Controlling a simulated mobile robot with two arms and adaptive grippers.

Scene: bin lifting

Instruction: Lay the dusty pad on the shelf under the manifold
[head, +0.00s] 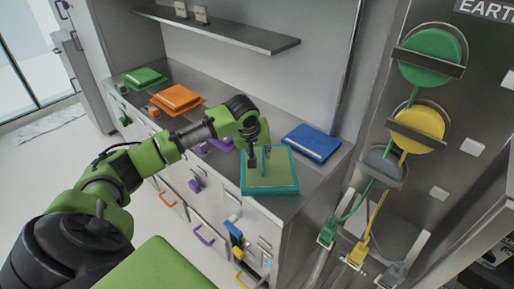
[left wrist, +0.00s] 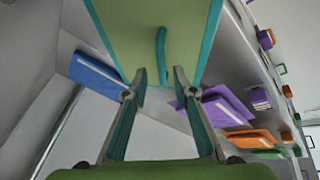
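A tan pad with a teal border and an upright teal handle (head: 284,182) is at the front right of the grey counter; I take it for the dusty pad. It also shows at the top of the left wrist view (left wrist: 128,28). My left gripper (head: 260,160) is just above the pad. In the left wrist view its two fingers (left wrist: 160,82) are spread apart, with the handle between their lines and a gap on both sides. A grey wall shelf (head: 235,32) hangs above the counter. I cannot pick out the manifold. My right gripper is not in view.
A blue pad (head: 312,142) lies right of the gripper. Orange (head: 178,98) and green (head: 145,78) pads lie farther left, and a purple pad (left wrist: 220,102) shows in the left wrist view. Drawers with coloured handles line the counter front. Discs with cables (head: 430,52) stand at right.

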